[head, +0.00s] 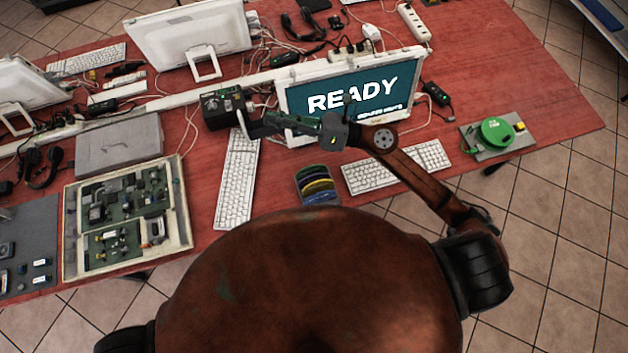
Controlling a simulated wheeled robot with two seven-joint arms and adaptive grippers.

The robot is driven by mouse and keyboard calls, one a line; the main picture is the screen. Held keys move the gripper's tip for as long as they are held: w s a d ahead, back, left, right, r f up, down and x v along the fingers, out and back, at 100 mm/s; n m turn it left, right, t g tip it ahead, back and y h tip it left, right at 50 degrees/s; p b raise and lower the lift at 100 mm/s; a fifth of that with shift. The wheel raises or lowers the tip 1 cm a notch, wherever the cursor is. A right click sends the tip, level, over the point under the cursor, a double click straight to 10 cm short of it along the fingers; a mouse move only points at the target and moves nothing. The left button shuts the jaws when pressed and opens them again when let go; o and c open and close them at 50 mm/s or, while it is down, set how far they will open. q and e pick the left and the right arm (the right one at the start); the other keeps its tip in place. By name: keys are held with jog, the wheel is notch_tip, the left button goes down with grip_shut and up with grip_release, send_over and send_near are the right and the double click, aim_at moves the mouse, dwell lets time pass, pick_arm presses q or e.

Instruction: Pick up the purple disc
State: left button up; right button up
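A small stack of coloured discs (318,185) lies on the red table at its front middle, just beyond my body. Green, yellow and blue bands show. A dark band between them may be the purple disc, but its colour is too dark to be sure. My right arm comes in from the right and bends across the front of the screen. My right gripper (256,124) points left, beyond and left of the stack, close to a black box (224,107). Whether its fingers are open or touch the box is unclear. My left gripper is not in view.
A screen reading READY (352,90) stands behind my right arm. Keyboards (238,178) flank the discs. A green button box (497,133) is at the right, and a circuit board tray (184,215) at the left. Tangled cables and power strips (414,24) fill the back.

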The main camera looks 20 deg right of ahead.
notch_tip(320, 180, down, 6)
jog(key=s+a+n+g+h, duration=0.1)
jog(key=s+a+n+g, duration=0.1)
jog(key=n+g, duration=0.25)
jog(key=n+g+h, duration=0.4)
jog(key=n+h, duration=0.3)
jog(key=h, duration=0.4)
send_near(317, 174)
jog(key=shift+s+a+f, duration=0.1)
jog(key=shift+a+f, duration=0.2)
jog(key=shift+f, duration=0.35)
jog(key=shift+a+f, duration=0.25)
jog(key=shift+f, duration=0.2)
jog(key=x, duration=0.2)
jog(key=p+x, duration=0.1)
jog(key=x, duration=0.2)
jog(key=shift+a+r+p, duration=0.1)
jog(key=shift+a+p, duration=0.2)
jog(key=shift+a, duration=0.05)
jog(key=shift+a+f, duration=0.1)
jog(key=shift+f, duration=0.4)
